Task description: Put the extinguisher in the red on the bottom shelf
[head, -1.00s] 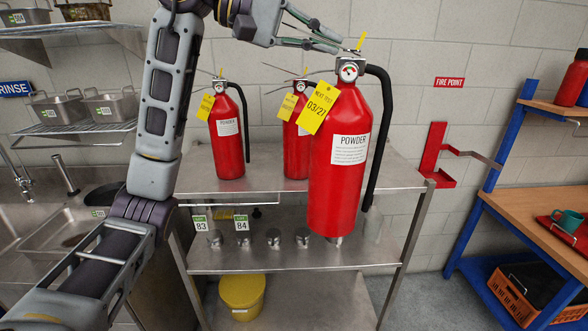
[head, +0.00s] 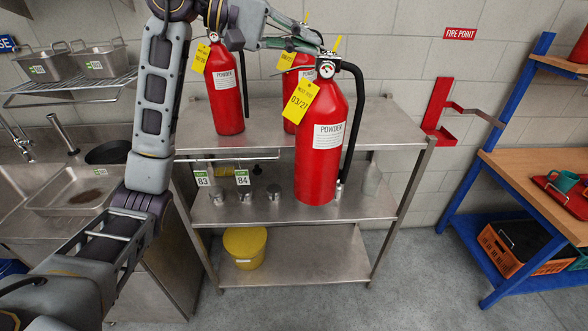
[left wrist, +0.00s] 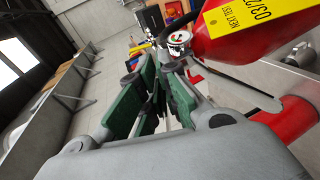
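The red POWDER extinguisher (head: 322,155) with a yellow 03/27 tag hangs upright in front of the steel rack, its base at about the height of the middle shelf (head: 375,205). My left gripper (head: 312,42) is shut on its top handle. In the left wrist view the green-padded fingers (left wrist: 158,100) are beside its round gauge (left wrist: 178,38); I cannot read the needle surely. Two other red extinguishers, one at left (head: 225,95) and one behind (head: 292,90), stand on the top shelf. The bottom shelf (head: 325,258) is mostly bare. My right gripper is out of view.
A yellow bucket (head: 245,247) stands at the left of the bottom shelf. Several small metal items line the middle shelf, with tags 83 and 84. A sink (head: 75,195) is at left. A red wall bracket (head: 437,115) and a blue-framed bench (head: 545,165) are at right.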

